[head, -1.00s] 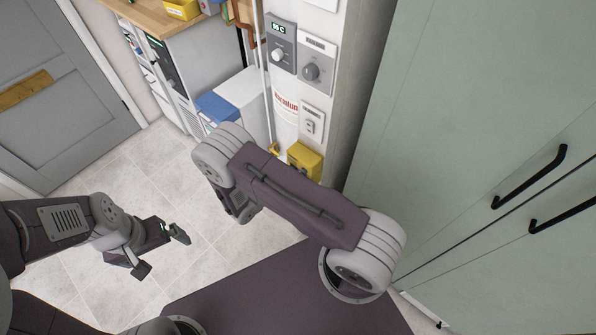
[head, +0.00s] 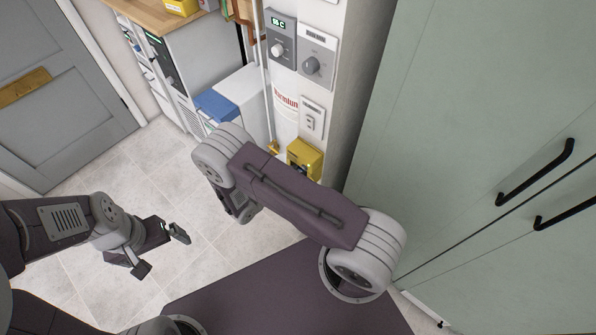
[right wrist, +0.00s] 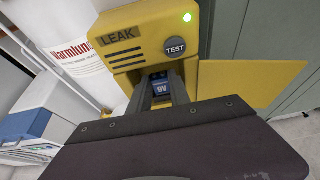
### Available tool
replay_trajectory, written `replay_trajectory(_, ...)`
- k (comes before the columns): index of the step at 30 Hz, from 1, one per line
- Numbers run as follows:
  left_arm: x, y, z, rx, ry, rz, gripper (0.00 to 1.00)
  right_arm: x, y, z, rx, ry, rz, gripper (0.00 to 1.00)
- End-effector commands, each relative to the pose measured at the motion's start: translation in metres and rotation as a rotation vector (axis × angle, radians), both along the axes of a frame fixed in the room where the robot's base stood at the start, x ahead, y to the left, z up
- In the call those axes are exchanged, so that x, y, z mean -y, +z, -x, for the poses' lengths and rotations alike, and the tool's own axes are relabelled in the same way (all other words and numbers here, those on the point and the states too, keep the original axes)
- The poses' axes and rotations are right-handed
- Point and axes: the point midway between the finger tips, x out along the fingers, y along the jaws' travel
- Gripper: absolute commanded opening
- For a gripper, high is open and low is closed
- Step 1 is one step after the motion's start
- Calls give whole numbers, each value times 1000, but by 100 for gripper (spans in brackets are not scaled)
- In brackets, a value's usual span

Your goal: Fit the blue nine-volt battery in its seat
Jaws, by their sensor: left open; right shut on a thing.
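The yellow leak alarm (right wrist: 122,32) is on the wall; it also shows in the head view (head: 304,158). Its yellow door (right wrist: 245,82) stands open to the right in the right wrist view. The blue nine-volt battery (right wrist: 160,89), marked 9V, is between the dark fingers of my right gripper (right wrist: 161,82), which is shut on it. The battery is at the opening of the seat below the TEST button; how deep it sits I cannot tell. My left gripper (head: 162,252) is open and empty over the floor.
A white cylinder (right wrist: 72,45) and a white box with a blue lid (right wrist: 22,125) are to the left. Tall green cabinets (head: 480,110) stand to the right.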

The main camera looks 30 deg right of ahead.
Motion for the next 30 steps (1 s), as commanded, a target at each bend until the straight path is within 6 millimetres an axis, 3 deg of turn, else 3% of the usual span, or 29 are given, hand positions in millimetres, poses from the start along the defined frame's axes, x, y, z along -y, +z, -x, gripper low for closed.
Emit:
replay_trajectory(8,0,0,0,0,0,0,100,0,0,0,0,0,0,0)
replay_trajectory(9,0,0,0,0,0,0,100,0,0,0,0,0,0,34)
replay_trajectory(11,0,0,0,0,0,0,100,0,0,0,0,0,0,49)
replay_trajectory(20,0,1,0,0,0,0,100,-5,2,1,1,2,0,49)
replay_trajectory(30,0,2,0,0,0,0,100,-65,29,25,2,4,-2,49)
